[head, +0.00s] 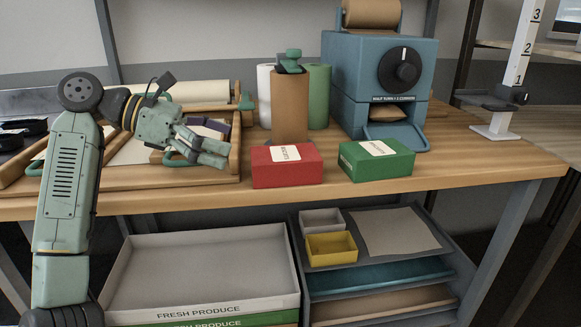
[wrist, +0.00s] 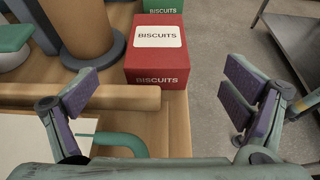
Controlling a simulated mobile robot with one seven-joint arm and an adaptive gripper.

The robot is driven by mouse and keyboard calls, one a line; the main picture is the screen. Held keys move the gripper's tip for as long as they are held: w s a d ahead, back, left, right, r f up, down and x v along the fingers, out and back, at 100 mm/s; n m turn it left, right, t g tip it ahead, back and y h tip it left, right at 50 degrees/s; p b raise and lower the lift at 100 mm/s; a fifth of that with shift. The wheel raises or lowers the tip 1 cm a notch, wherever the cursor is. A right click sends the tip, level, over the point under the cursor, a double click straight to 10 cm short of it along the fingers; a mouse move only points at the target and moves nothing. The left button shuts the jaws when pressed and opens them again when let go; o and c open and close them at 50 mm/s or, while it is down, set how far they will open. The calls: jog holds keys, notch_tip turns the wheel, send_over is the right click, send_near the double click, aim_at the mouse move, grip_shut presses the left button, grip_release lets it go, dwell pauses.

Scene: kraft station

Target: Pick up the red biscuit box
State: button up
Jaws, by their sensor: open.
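The red biscuit box (head: 287,167) lies flat near the front edge of the wooden bench, with a white label on top. In the wrist view the red box (wrist: 158,66) is ahead of my gripper, between the lines of the two fingers, its label reading "BISCUITS". My gripper (head: 212,150) is to the left of the box in the head view, above the wooden tray. In the wrist view my gripper (wrist: 165,95) has its purple-padded fingers spread wide, with nothing between them. The fingers are apart from the box.
A green biscuit box (head: 377,161) lies right of the red one. A brown paper roll on a stand (head: 290,110) is behind the red box. The wooden tray (head: 130,180) has a raised rim beside the box. A blue machine (head: 375,80) stands behind.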

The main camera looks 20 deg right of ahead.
aim_at(276, 153)
jog(key=p+x, duration=0.1)
jog(key=x, duration=0.8)
jog(key=shift+w+d, duration=0.1)
jog(key=shift+d, duration=0.25)
jog(key=c, duration=1.4)
jog(key=shift+r, duration=0.1)
